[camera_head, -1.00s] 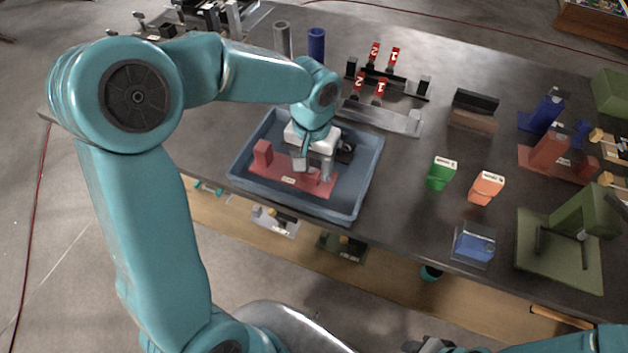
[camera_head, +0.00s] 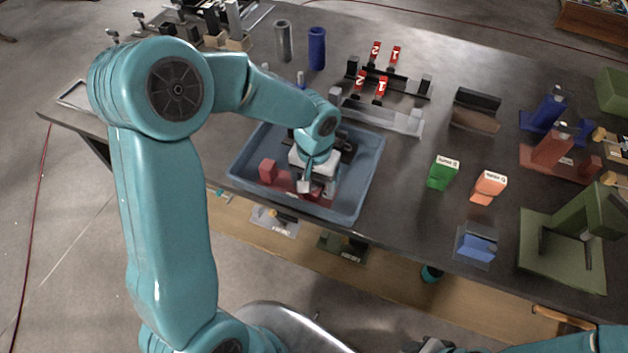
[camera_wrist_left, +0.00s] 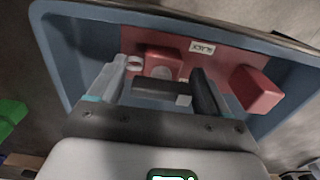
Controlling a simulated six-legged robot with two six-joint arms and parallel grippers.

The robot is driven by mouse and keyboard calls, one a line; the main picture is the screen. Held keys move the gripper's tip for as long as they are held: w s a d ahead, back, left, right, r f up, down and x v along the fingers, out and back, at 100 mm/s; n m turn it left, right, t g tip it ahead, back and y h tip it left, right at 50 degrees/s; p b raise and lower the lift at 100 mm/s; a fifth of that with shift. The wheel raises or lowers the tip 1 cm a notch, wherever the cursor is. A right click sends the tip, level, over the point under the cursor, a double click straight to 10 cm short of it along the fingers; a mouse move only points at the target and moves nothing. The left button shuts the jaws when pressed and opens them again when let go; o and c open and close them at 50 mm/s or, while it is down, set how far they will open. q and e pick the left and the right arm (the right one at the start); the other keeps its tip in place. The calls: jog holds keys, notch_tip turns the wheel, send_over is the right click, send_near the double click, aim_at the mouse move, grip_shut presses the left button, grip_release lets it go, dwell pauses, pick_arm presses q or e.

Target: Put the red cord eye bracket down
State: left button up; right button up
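The red cord eye bracket (camera_head: 269,171) is in the blue tray (camera_head: 235,172), partly hidden by my left gripper (camera_head: 316,185). In the left wrist view its red base (camera_wrist_left: 222,60) bears a small white label, with one red block at the right and another in the middle. My left gripper is low in the tray over the bracket. In the wrist view its fingers (camera_wrist_left: 158,68) stand apart, with the middle red block beyond the gap. A dark bar shows between them; I cannot tell what it is. Dark parts at the bottom edge may belong to my right gripper, mostly out of frame.
A green block (camera_head: 442,174), an orange block (camera_head: 487,187) and a blue block (camera_head: 476,246) stand right of the tray. Red numbered tags (camera_head: 382,88) on racks and a blue cylinder (camera_head: 317,48) stand behind it. A green fixture (camera_head: 580,225) is at the right.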

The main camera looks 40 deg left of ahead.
pick_arm(q)
jog(key=shift+r, duration=0.1)
notch_tip(320, 180, up, 12)
jog(key=shift+f+p, duration=0.1)
jog(key=shift+p, duration=0.25)
jog(key=shift+r, duration=0.25)
jog(key=shift+s, duration=0.1)
dwell(0.4)
